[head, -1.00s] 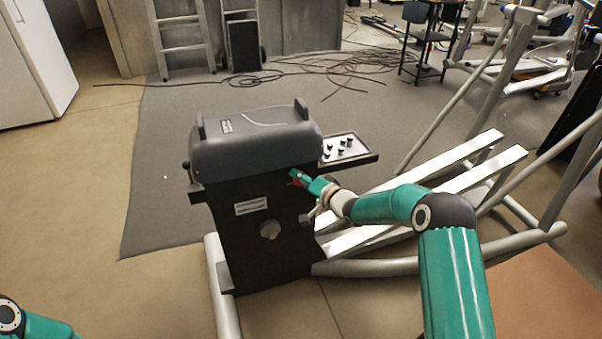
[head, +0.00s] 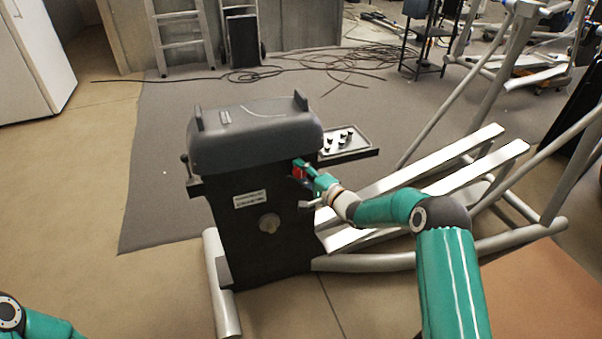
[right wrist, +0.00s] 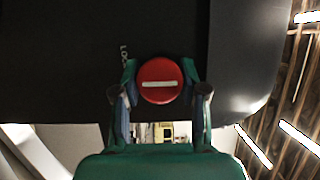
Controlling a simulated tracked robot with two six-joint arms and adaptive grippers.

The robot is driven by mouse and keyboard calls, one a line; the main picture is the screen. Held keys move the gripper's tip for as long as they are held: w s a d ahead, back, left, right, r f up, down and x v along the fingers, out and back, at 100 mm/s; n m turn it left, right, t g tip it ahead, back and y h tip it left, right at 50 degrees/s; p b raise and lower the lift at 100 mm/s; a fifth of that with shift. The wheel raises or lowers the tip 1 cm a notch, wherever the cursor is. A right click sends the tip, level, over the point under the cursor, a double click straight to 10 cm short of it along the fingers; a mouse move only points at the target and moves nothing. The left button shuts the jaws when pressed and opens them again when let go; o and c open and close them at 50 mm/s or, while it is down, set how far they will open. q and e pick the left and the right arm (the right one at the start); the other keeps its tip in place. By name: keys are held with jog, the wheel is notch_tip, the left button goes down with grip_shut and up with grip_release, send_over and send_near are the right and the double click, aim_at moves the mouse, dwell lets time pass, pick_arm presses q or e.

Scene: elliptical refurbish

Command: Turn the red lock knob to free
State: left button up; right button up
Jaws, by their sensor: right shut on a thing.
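The red lock knob (right wrist: 160,82) sits on the dark front face of the machine housing (head: 235,215). My right gripper (right wrist: 160,88) is shut on the knob, one finger on each side. In the head view the right gripper (head: 301,171) is at the upper right of the housing, with a bit of red showing. Only part of my left arm shows at the lower left; its gripper is out of view.
A small tray (head: 345,143) with several small dark parts juts from the housing's right side. White foot rails (head: 440,175) run to the right. Cables (head: 310,72) lie on the mat behind.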

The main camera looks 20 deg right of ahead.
jog(key=shift+d+f, duration=0.15)
jog(key=shift+d, duration=0.15)
jog(key=o, duration=1)
jog(key=shift+o, duration=0.7)
jog(key=shift+a, duration=0.15)
jog(key=v, duration=1.2)
